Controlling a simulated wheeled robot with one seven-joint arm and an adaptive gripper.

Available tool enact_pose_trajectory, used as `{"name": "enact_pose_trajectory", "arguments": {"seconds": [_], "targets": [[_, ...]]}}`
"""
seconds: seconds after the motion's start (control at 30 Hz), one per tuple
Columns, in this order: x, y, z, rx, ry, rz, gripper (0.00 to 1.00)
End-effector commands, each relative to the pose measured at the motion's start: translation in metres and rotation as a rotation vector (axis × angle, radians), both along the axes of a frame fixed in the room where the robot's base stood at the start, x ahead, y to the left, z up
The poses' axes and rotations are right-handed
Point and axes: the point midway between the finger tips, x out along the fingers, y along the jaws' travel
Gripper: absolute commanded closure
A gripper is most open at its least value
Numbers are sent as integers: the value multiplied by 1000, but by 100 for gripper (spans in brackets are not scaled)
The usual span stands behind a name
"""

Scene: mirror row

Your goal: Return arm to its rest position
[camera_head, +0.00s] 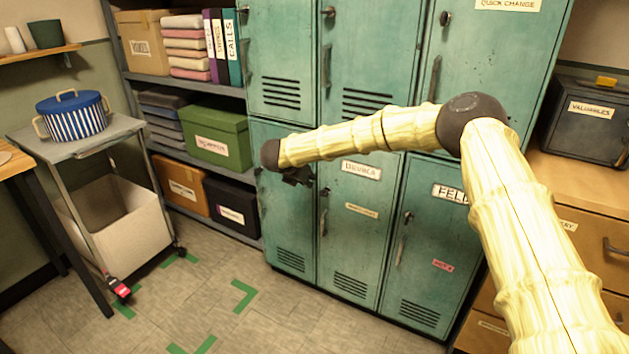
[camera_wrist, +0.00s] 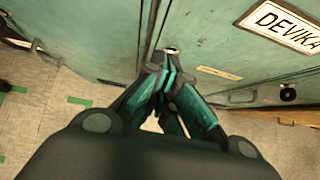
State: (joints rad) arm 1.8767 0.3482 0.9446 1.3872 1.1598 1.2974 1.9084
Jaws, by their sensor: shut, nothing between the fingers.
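My arm, pale yellow with dark joints, reaches from the lower right across the head view. My gripper (camera_head: 308,178) hangs at its far end in front of the teal lockers (camera_head: 365,230), near the doors of the lower row. In the wrist view my gripper (camera_wrist: 170,75) is shut and its dark and teal fingers meet with nothing between them. A locker door labelled DEVIKA (camera_wrist: 290,27) is to the right of the fingers in that view. Whether the fingertips touch a door cannot be told.
A cart (camera_head: 70,150) with a blue striped pot (camera_head: 74,117) stands at the left. Shelves with a green box (camera_head: 217,138) stand beside the lockers. Wooden drawers (camera_head: 590,210) with a dark safe (camera_head: 588,115) are at the right.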

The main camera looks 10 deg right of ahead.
Motion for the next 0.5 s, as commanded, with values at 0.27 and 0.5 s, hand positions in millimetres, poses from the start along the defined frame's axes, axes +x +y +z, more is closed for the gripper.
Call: {"name": "enact_pose_trajectory", "arguments": {"seconds": [0.27,0.5], "targets": [[-25,28,32,1,1,8,100],[-36,35,41,-6,5,13,100]]}}
